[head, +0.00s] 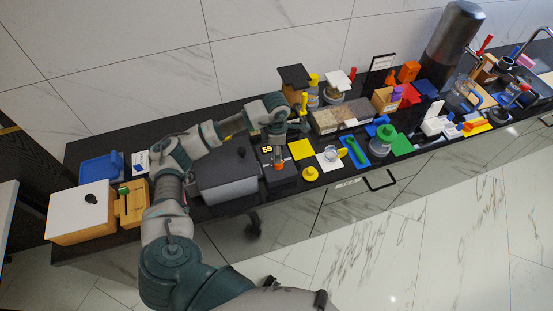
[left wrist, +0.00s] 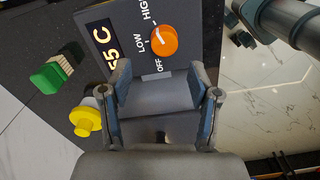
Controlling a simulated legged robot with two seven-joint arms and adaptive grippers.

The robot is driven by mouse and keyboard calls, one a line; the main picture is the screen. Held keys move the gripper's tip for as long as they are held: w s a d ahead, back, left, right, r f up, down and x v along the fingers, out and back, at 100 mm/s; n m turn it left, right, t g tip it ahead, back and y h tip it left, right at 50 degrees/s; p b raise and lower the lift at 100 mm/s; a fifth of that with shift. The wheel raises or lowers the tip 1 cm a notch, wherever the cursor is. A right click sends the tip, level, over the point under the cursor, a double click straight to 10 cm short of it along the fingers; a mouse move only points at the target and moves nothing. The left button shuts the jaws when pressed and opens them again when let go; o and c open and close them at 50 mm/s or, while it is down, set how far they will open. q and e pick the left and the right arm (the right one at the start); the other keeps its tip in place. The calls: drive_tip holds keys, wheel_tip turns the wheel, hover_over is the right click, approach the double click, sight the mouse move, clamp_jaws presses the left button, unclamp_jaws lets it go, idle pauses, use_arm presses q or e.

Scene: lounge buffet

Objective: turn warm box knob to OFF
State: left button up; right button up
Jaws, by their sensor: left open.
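The warm box (head: 228,175) is a dark grey box on the black counter in the head view. Its panel shows a lit 55 and an orange knob (head: 279,165). In the left wrist view the orange knob (left wrist: 164,40) is near the top centre, beside the labels OFF, LOW and HIGH. A white mark on it points to the upper left, roughly toward the LOW and HIGH side. My left gripper (left wrist: 162,82) is open and empty, its fingertips just short of the knob. In the head view my left gripper (head: 287,132) is above the panel. My right gripper is not seen.
A yellow knob-like piece (left wrist: 86,120) and a green brush (left wrist: 50,77) lie beside the panel. A white-topped wooden box (head: 80,212) stands at the left end. Many small items crowd the counter to the right. The floor in front is clear.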

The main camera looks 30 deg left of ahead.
use_arm(q)
drive_tip(key=f, duration=0.3)
drive_tip(key=d+f, duration=0.1)
drive_tip(key=f, duration=0.1)
drive_tip(key=shift+d+f, duration=0.15)
drive_tip(key=shift+f, duration=0.25)
drive_tip(key=shift+a+f, duration=0.1)
drive_tip(key=shift+a, duration=0.3)
drive_tip(key=c, duration=1)
drive_tip(key=shift+d, duration=0.2)
drive_tip(key=shift+c, duration=0.7)
